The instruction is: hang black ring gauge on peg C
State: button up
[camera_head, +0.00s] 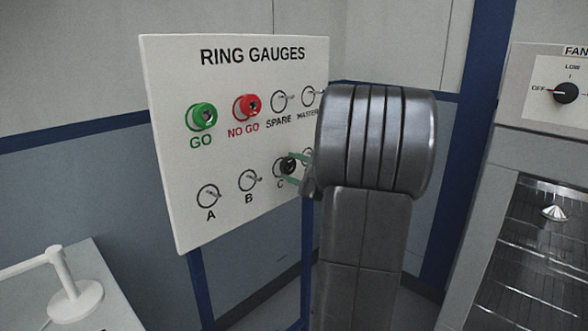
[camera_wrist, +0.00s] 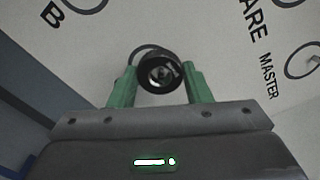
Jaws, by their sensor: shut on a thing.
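The black ring gauge (camera_head: 287,166) is in front of the peg C spot on the white board (camera_head: 172,165), above the letter C. In the wrist view the black ring gauge (camera_wrist: 161,73) sits between the green fingers of my gripper (camera_wrist: 160,84), which is shut on it. A dark outline circle shows just behind the ring's upper left. A shiny round end shows inside the ring's hole, but I cannot tell how far the ring is over the peg. In the head view my gripper (camera_head: 293,169) is mostly hidden by my arm.
Pegs A (camera_head: 209,196), B (camera_head: 249,180) and SPARE (camera_head: 282,101) are bare. A white stand (camera_head: 73,298) is at lower left; a fan-control cabinet (camera_head: 540,100) is at right.

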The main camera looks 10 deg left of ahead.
jog(key=o, duration=1.3)
jog(key=shift+c, duration=0.2)
jog(key=shift+d, duration=0.1)
jog(key=b+v, duration=0.1)
jog(key=v, duration=1.2)
jog(key=shift+s+d, duration=0.25)
jog(key=shift+s, duration=0.05)
jog(key=p+x, duration=0.1)
jog(key=x, duration=1.2)
jog(key=shift+w+a, duration=0.25)
jog(key=shift+a, duration=0.05)
jog(key=shift+s+d+r, duration=0.1)
jog(key=shift+s+d, duration=0.1)
jog(key=shift+d, duration=0.2)
